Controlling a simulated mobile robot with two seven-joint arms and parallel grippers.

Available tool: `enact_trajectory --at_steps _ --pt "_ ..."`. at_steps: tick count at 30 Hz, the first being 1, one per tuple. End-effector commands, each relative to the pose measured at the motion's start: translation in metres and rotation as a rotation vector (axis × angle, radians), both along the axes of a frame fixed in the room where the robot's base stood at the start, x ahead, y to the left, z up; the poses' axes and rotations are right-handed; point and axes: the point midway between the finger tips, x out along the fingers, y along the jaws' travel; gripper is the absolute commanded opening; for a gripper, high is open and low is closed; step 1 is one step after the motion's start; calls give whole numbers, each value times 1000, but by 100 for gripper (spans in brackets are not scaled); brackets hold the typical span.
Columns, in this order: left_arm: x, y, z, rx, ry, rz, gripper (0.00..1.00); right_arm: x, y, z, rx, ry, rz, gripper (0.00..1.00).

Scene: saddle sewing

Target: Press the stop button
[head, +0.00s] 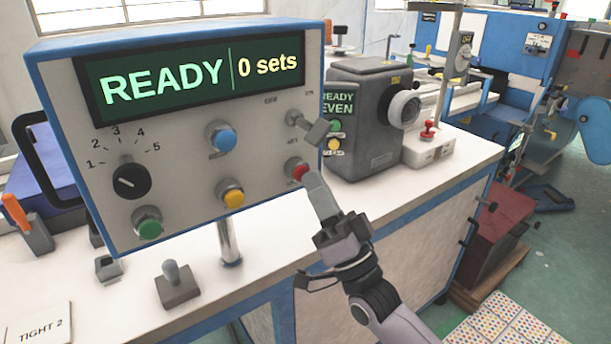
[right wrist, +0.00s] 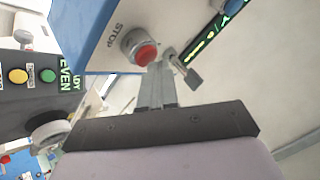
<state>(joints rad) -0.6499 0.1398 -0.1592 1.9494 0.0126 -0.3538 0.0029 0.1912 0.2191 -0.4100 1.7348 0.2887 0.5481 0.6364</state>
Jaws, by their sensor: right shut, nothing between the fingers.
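The stop button is a red button (head: 298,170) in a metal ring at the lower right of the control box (head: 70,110). In the right wrist view the red button (right wrist: 146,54) shows next to the word STOP. My right gripper (head: 312,178) is shut and empty, with its tips right at the button's lower right side in the head view. In the right wrist view the fingertips (right wrist: 158,68) are just below the button and very close. I cannot tell whether they touch it. My left gripper is not in view.
A dark grey machine (head: 365,110) stands behind on the white bench (head: 420,190).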

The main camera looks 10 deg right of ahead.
Motion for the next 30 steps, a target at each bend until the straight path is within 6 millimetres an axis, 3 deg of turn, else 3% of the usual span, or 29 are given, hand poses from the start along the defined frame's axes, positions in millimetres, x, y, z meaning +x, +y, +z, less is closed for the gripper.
enact_trajectory --at_steps 14,30 --pt "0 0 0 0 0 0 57 1 1 0 0 1 1 0" --pt "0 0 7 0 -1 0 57 -16 -5 0 0 0 0 0"
